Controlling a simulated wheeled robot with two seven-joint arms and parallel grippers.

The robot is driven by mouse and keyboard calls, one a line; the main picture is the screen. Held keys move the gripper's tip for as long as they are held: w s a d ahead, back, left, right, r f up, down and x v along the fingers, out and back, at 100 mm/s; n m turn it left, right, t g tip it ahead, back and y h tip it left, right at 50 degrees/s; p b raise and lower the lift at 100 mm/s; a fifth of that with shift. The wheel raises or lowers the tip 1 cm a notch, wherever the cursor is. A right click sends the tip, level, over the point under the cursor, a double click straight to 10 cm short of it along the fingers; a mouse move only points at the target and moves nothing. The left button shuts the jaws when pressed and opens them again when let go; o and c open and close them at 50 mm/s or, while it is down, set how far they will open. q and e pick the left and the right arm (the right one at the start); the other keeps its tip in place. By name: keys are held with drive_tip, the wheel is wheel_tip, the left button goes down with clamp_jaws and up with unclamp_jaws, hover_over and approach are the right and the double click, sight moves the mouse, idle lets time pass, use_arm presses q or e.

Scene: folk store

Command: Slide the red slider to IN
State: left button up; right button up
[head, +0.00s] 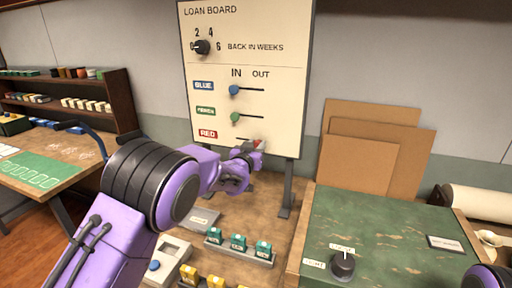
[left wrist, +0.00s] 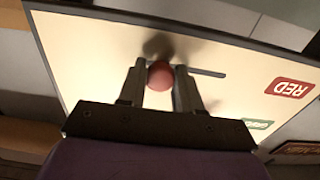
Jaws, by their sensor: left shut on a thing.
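The loan board (head: 290,55) stands upright with IN and OUT columns. The red slider's knob (left wrist: 160,76) is a red ball between the two fingers of my left gripper (left wrist: 160,88), which is shut on it. In the head view my left gripper (head: 254,148) covers most of the knob, at the OUT side of the row. In the wrist view the bare slot (left wrist: 205,72) runs from the knob towards the RED label (left wrist: 290,88). The label also shows in the head view (head: 208,134). My right gripper is out of view.
The blue knob (head: 234,90) and green knob (head: 235,117) sit at the IN end above. A black dial (head: 202,47) is at the board's top. Teal pieces (head: 238,242) stand in a rack below. A green mat (head: 385,230) with another dial (head: 343,264) lies right.

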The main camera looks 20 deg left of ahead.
sight(239, 138)
use_arm(q)
drive_tip(key=shift+w+a, duration=0.1)
drive_tip(key=shift+a, duration=3.55)
drive_tip(key=o, duration=0.9)
drive_tip(key=shift+o, duration=0.2)
drive_tip(key=s, duration=0.9)
drive_tip(key=shift+a, duration=0.15)
